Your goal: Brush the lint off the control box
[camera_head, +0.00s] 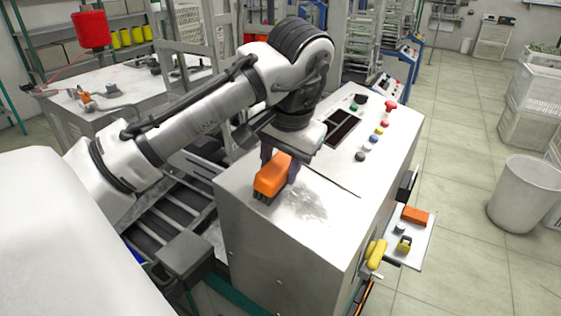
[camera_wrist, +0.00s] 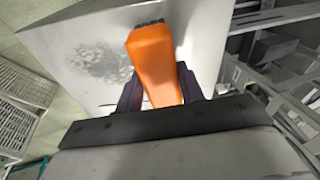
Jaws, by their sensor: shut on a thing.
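My gripper (camera_head: 279,170) is shut on an orange brush (camera_head: 271,176) with dark bristles, at the left edge of the control box top. In the wrist view the brush (camera_wrist: 152,60) sits between the two dark fingers (camera_wrist: 158,92), its bristle end over the box top. The control box (camera_head: 285,260) is a large pale metal cabinet. A grey patch of lint (camera_head: 305,200) lies on its top just right of the brush; the lint also shows in the wrist view (camera_wrist: 100,62), left of the brush. I cannot tell whether the bristles touch the top.
Buttons and knobs (camera_head: 374,138) and a dark display (camera_head: 341,128) occupy the far part of the box top. A side shelf (camera_head: 412,245) at the right holds an orange block and small items. A white bin (camera_head: 525,195) stands on the floor. A roller conveyor (camera_head: 170,215) runs left of the box.

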